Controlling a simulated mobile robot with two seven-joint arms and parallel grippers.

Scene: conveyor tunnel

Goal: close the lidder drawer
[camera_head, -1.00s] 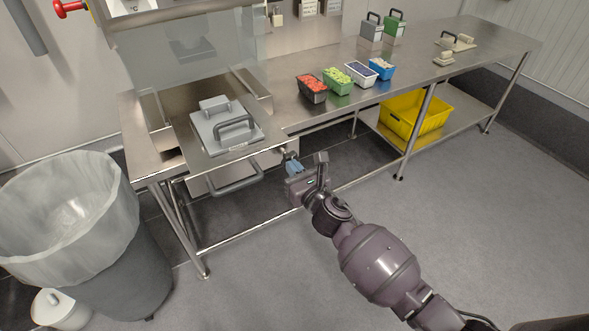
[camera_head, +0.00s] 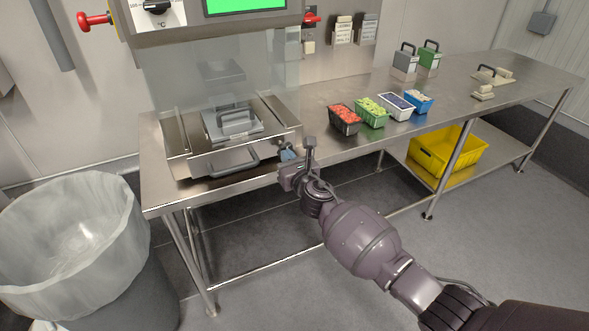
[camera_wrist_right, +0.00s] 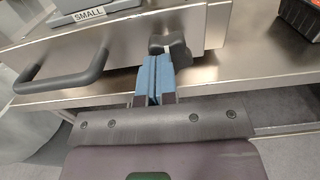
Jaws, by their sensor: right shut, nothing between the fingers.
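The lidder drawer (camera_head: 205,165) sits under the clear hood of the lidder (camera_head: 228,18), its front about level with the ends of the side rails. I cannot tell whether it is fully in. A grey lidding tool (camera_head: 232,124) with a handle lies in it. The drawer's grey handle (camera_head: 228,163) also shows in the right wrist view (camera_wrist_right: 68,80). My right gripper (camera_head: 288,155) is shut and empty, its blue fingertips (camera_wrist_right: 154,80) at the right end of the drawer front, at a dark knob (camera_wrist_right: 168,44); contact is unclear. My left gripper is not in view.
Several food tubs (camera_head: 371,112) stand on the steel table (camera_head: 330,150) right of the lidder. A lined bin (camera_head: 75,245) stands at the lower left. A yellow crate (camera_head: 448,152) sits on the lower shelf. The floor before the table is clear.

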